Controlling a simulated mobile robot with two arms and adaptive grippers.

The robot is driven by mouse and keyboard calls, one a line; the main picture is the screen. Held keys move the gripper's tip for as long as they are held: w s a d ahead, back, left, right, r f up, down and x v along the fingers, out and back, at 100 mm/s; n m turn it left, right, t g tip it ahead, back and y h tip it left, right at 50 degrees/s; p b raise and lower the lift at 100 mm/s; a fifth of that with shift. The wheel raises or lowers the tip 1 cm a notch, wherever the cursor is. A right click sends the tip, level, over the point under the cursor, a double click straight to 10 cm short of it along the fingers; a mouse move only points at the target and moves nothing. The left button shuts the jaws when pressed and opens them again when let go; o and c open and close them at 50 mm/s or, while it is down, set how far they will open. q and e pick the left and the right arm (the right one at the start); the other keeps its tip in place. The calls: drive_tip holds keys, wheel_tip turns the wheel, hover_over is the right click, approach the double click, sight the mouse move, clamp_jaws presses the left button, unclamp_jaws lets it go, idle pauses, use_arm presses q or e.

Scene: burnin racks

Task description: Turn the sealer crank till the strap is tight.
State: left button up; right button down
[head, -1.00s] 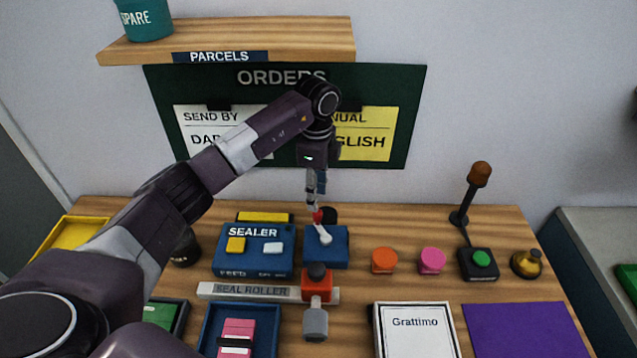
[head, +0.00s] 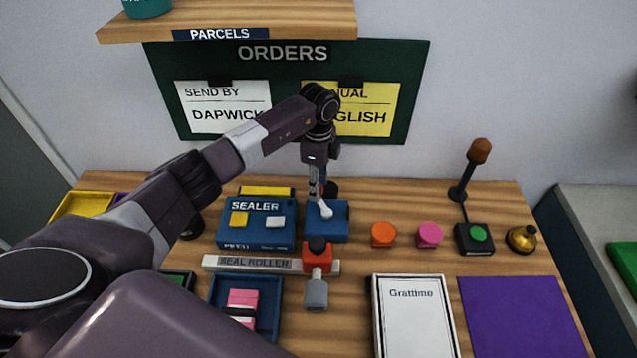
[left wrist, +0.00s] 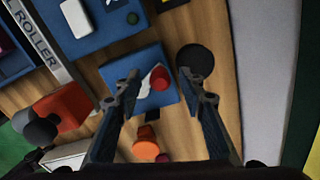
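The sealer crank is a white arm (head: 326,210) on a blue block (head: 340,232) at the right of the blue sealer box (head: 238,236). In the left wrist view its red knob (left wrist: 159,77) and white arm (left wrist: 146,86) show over the blue block (left wrist: 165,113). My left gripper (head: 316,196) points down over the crank. In the left wrist view its fingers (left wrist: 160,88) are apart, on either side of the knob in the picture; no contact is visible. In the head view the fingers mostly hide the knob. No strap can be made out clearly. My right gripper is not in view.
In front are the seal roller rail (head: 225,262) with its red-and-grey handle (head: 317,293) and a blue tray (head: 273,318) with a pink item. Orange (head: 383,235) and pink (head: 429,235) knobs, a green button (head: 477,233) and a bell (head: 521,239) stand to the right.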

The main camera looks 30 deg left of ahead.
use_arm(q)
drive_tip(key=shift+c, duration=1.4)
clamp_jaws()
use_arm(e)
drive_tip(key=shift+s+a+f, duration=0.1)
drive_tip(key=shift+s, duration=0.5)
